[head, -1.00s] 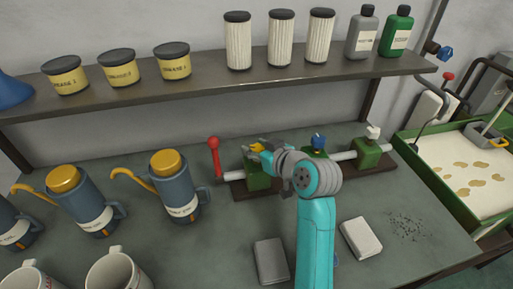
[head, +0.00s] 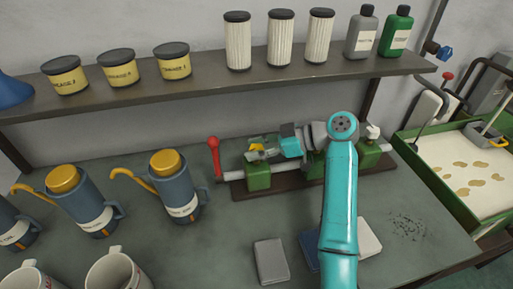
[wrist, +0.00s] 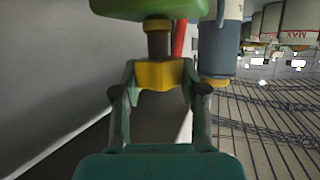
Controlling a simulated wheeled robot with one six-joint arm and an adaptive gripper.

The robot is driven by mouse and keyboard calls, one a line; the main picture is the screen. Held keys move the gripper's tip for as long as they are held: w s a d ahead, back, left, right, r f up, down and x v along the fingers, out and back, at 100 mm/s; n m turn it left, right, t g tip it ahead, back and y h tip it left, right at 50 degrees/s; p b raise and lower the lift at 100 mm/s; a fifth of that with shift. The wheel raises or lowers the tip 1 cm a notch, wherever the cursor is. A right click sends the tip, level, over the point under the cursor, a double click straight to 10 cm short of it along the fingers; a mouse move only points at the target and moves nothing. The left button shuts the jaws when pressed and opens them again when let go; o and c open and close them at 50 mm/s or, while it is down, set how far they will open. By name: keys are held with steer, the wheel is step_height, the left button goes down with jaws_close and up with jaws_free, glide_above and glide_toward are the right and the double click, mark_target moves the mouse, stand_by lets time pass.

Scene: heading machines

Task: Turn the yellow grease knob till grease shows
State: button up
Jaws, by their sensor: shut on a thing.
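The yellow grease knob (head: 256,146) sits on the leftmost green block (head: 258,176) of the rail on the bench. My gripper (head: 262,153) reaches it from the right. In the wrist view the yellow knob (wrist: 158,75) is between my two fingers, which are shut on it. A brown stem (wrist: 158,42) joins the knob to the green block (wrist: 150,8). I can make out no grease at the block. The blue knob on the middle block is hidden behind my arm. A white knob (head: 373,131) is on the right block.
A red-topped lever (head: 214,157) stands left of the block. Blue oil cans (head: 173,190) with yellow lids stand further left. A shelf (head: 215,84) with jars and bottles runs above. Pads (head: 270,262) lie in front; a green-rimmed tray (head: 438,185) is at right.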

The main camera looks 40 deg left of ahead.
steer(key=shift+n+g+h, duration=0.4)
steer(key=shift+n+g, duration=0.1)
steer(key=shift+n, duration=0.1)
steer(key=o, duration=1.2)
steer(key=shift+w, duration=0.1)
steer(key=v, duration=1.2)
steer(key=shift+f, duration=0.1)
steer(key=shift+c, duration=0.2)
